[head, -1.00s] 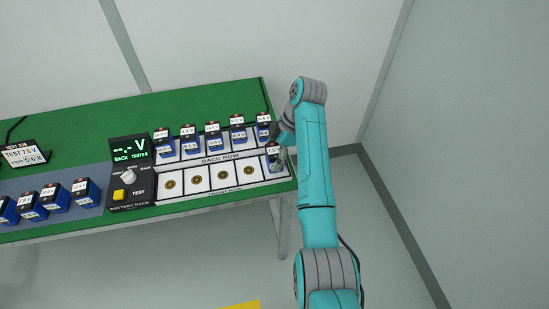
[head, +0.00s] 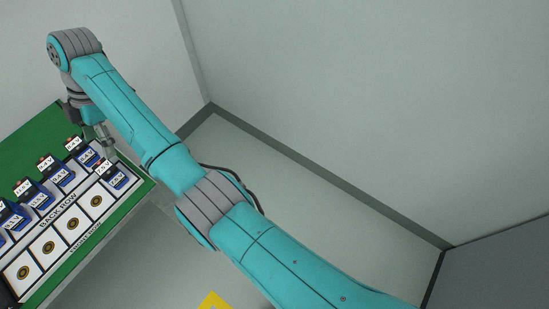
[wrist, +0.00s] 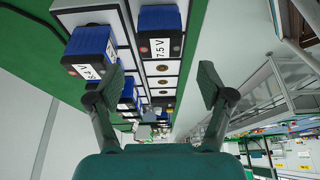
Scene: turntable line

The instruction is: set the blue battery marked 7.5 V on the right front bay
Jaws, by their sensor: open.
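The blue battery marked 7.5 V (head: 116,178) stands upright on the right front bay, at the end of the front row. In the wrist view the same battery (wrist: 160,22) shows its white 7.5 V label beyond my fingertips. My gripper (head: 108,146) is just behind and above it in the head view. In the wrist view my gripper (wrist: 155,90) has its two fingers wide apart, with nothing held between them. The battery looks clear of the fingers. Its underside on the bay is hidden.
Several blue batteries (head: 62,177) stand in the back row close beside my gripper. The other front bays (head: 97,201) in view are empty, showing round contacts. The green table (head: 28,146) ends just right of the battery; open floor lies beyond.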

